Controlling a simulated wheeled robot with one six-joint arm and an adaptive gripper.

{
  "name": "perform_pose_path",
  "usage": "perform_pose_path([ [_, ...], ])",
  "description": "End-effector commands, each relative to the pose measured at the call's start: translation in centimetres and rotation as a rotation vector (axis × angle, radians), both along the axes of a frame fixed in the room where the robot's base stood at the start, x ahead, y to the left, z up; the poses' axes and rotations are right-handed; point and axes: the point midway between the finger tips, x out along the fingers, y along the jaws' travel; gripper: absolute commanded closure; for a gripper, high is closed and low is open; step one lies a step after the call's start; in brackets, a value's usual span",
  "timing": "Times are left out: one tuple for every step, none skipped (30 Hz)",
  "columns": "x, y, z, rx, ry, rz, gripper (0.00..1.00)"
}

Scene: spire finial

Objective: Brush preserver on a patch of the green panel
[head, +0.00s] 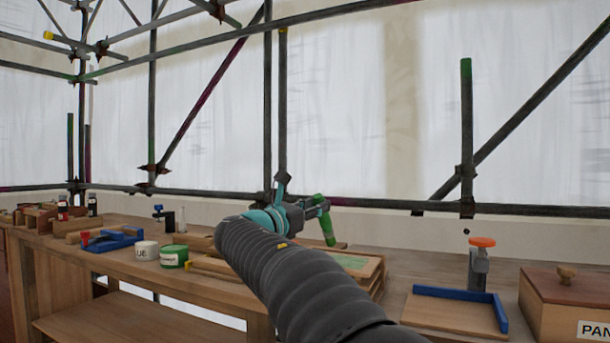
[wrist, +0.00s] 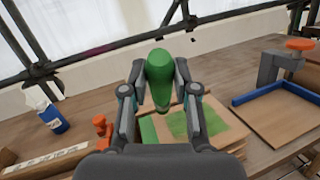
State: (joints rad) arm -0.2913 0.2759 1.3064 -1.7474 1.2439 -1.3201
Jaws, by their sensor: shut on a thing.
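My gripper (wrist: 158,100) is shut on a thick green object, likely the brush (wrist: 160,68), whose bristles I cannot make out. In the head view the green brush (head: 325,220) tilts down to the right from my gripper (head: 312,207). It is above the bench near the wooden panel (head: 372,270), which has a green patch (head: 352,262). A tin with a green label (head: 174,257) stands left of my arm.
A white tin (head: 146,250) and a blue fixture (head: 113,239) stand further left. A blue-edged board (head: 455,308), an orange-topped clamp (head: 480,262) and a lidded wooden box (head: 565,302) are at the right. Scaffold poles (head: 467,130) rise behind the bench.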

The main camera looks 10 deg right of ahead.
Motion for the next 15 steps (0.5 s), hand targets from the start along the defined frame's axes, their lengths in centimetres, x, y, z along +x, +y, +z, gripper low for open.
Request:
perform_pose_path([
  [0.1, 0.2, 0.8, -0.001, 0.004, 0.003, 1.0],
  [0.1, 0.2, 1.0, -0.001, 0.004, 0.003, 1.0],
  [0.1, 0.2, 1.2, -0.001, 0.004, 0.003, 1.0],
  [0.1, 0.2, 1.4, 0.0, 0.003, 0.003, 1.0],
  [0.1, 0.1, 1.7, -0.001, 0.002, 0.002, 1.0],
  [0.1, 0.1, 2.0, 0.0, 0.001, 0.001, 1.0],
  [0.1, 0.0, 2.3, 0.0, 0.001, 0.0, 1.0],
  [0.1, 0.0, 2.6, 0.0, 0.002, 0.0, 1.0],
  [0.1, -0.1, 2.9, -0.001, 0.002, -0.002, 1.0],
  [0.1, -0.2, 3.2, -0.001, 0.002, -0.002, 1.0],
  [0.1, -0.2, 3.5, 0.0, 0.002, -0.003, 1.0],
  [0.1, -0.3, 3.7, -0.001, 0.001, -0.004, 1.0],
  [0.1, -0.4, 3.9, -0.001, 0.001, -0.005, 1.0],
  [0.1, -0.4, 4.2, 0.0, 0.001, -0.006, 1.0],
  [0.1, -0.5, 4.6, 0.0, 0.001, -0.007, 1.0],
])
